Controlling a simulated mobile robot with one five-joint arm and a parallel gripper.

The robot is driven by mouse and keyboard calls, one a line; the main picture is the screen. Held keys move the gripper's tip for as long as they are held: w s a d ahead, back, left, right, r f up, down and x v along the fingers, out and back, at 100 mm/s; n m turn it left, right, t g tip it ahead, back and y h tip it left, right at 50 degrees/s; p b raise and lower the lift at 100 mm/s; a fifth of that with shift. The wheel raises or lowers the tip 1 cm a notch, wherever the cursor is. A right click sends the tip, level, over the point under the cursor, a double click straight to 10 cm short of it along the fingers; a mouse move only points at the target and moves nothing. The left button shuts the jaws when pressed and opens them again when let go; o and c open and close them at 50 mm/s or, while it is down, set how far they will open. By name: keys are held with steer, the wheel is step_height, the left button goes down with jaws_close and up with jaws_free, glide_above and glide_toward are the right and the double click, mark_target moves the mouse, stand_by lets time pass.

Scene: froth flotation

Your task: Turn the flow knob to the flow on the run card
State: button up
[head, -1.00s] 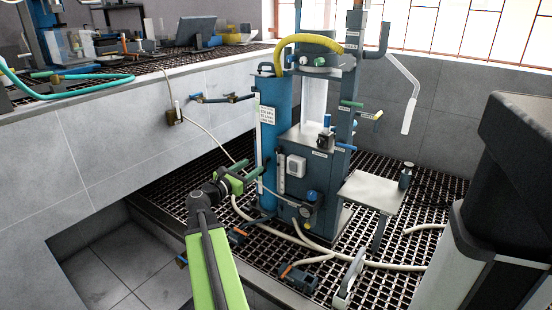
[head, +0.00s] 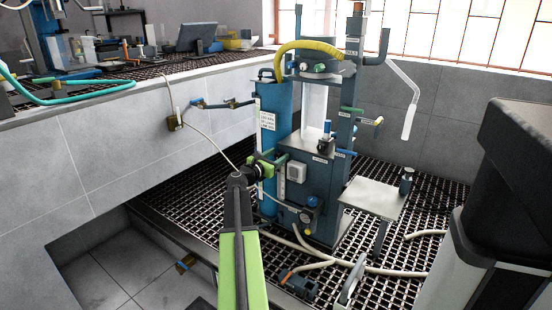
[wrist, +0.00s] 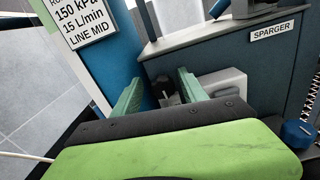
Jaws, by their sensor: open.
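The run card (head: 267,121) is a white label on the blue column. In the wrist view the card (wrist: 87,18) reads 150 kPa, 15 L/min, LINE MID; its top line is cut off. My gripper (head: 271,163) is open in front of the dark machine cabinet, below the card. In the wrist view its green fingers (wrist: 160,86) stand apart, with a small dark part and a pale box (wrist: 222,82) behind them. A blue knob (head: 312,202) sits low on the cabinet, to the right; it also shows in the wrist view (wrist: 298,133). I cannot tell for certain which part is the flow knob.
A SPARGER label (wrist: 273,31) marks the cabinet top. A pale side shelf (head: 375,197) juts out at right. Hoses (head: 330,262) run over the grating. A wall valve (head: 175,122) with a thin hose is at left.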

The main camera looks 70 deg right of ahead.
steer(key=shift+c, duration=0.4)
steer(key=shift+w, duration=0.1)
jaws_close()
steer(key=m, duration=0.4)
steer(key=shift+w, duration=0.1)
jaws_free()
steer(key=shift+o, duration=0.4)
steer(key=v, duration=1.7)
steer(key=shift+a, duration=0.3)
